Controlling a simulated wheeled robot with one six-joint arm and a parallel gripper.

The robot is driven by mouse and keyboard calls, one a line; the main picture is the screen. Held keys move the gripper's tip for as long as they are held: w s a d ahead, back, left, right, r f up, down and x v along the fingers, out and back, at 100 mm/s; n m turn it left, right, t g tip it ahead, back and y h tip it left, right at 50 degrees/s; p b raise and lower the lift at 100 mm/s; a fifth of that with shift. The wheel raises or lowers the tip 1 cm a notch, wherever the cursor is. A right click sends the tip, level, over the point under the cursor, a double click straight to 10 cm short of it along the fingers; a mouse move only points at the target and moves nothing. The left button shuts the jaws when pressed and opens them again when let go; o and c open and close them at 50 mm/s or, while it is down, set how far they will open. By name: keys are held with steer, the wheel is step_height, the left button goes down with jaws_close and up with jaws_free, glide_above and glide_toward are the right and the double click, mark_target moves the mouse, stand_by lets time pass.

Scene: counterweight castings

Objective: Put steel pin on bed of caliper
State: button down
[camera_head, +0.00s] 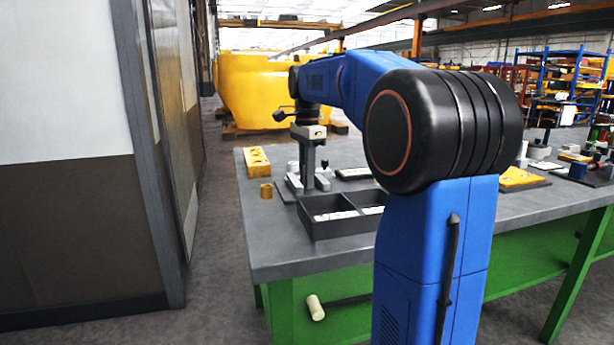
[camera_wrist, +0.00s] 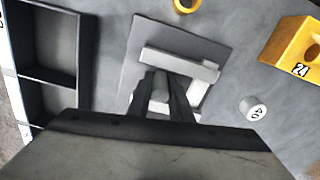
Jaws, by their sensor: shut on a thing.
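The caliper (camera_wrist: 180,64) is a light grey, angled metal piece lying on a dark grey mat (camera_wrist: 196,38). It also shows in the head view (camera_head: 293,184), low under my gripper. My gripper (camera_wrist: 161,88) points down at the caliper and is shut on the steel pin (camera_wrist: 160,82), a short, light grey piece between the dark fingers. In the head view my gripper (camera_head: 307,178) stands upright over the mat. The fingers hide much of the pin and part of the caliper. I cannot tell whether the pin touches the caliper's bed.
A dark divided tray (camera_head: 335,229) stands in front of the mat. A yellow block (camera_wrist: 291,50) marked 24, a yellow ring (camera_wrist: 187,5) and a white marked cylinder (camera_wrist: 253,108) stand around the mat.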

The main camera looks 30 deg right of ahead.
steer(key=c, duration=1.6)
jaws_free()
steer(key=shift+f, duration=0.1)
step_height(320, 180, up, 12)
steer(key=shift+r, duration=0.15)
